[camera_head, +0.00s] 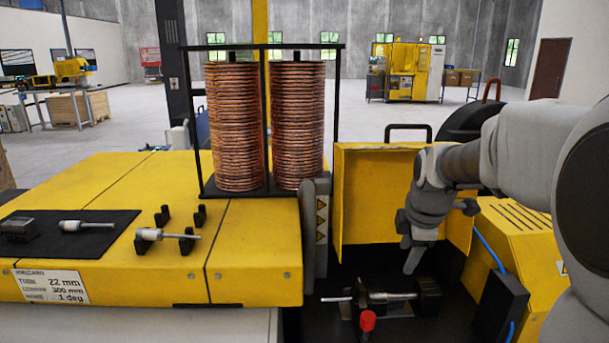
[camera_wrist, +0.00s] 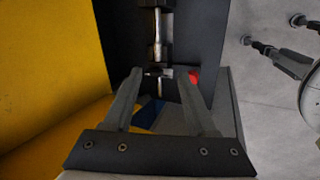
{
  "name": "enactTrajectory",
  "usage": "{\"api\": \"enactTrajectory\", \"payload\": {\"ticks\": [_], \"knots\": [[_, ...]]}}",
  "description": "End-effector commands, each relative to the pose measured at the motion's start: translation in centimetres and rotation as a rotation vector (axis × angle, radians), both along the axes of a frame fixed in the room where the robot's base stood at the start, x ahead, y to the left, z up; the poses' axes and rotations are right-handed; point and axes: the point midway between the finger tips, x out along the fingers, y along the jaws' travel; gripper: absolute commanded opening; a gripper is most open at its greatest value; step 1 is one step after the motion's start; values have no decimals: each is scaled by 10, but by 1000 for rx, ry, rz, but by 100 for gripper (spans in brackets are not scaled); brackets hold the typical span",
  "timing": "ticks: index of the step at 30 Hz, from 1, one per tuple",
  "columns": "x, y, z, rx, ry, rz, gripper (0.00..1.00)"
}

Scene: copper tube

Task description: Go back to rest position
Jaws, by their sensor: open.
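My gripper (camera_head: 412,262) hangs at the end of my arm above the dark recess of the yellow machine, at the right of the head view. In the wrist view my gripper (camera_wrist: 161,75) shows two spread fingers with nothing held between them. Below it a metal tool part (camera_head: 388,297) lies in a black holder (camera_head: 428,295) in the recess. The same metal part (camera_wrist: 157,45) shows in the wrist view, ahead of the fingers and apart from them.
A red knob (camera_head: 367,321) stands in front of the holder. A raised yellow cover (camera_head: 375,200) is behind my gripper. Copper coils (camera_head: 235,125) stand in a black frame at the left. Another metal tool (camera_head: 150,234) rests on black supports on the yellow top.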

Motion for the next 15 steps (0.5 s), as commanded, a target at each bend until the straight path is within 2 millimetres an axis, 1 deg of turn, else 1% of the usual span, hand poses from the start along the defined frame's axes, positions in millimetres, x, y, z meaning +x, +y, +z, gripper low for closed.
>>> {"api": "enactTrajectory", "payload": {"ticks": [1, 3, 8, 9, 12, 15], "knots": [[-10, 8, 11, 8, -15, -43, 57], [-25, 18, 23, 31, -35, -121, 57], [-60, 38, 46, 98, -88, -306, 57], [-70, 42, 50, 117, -100, -353, 57], [-94, 53, 59, 176, -131, -473, 57], [-121, 62, 60, 253, -147, -611, 57]]}}
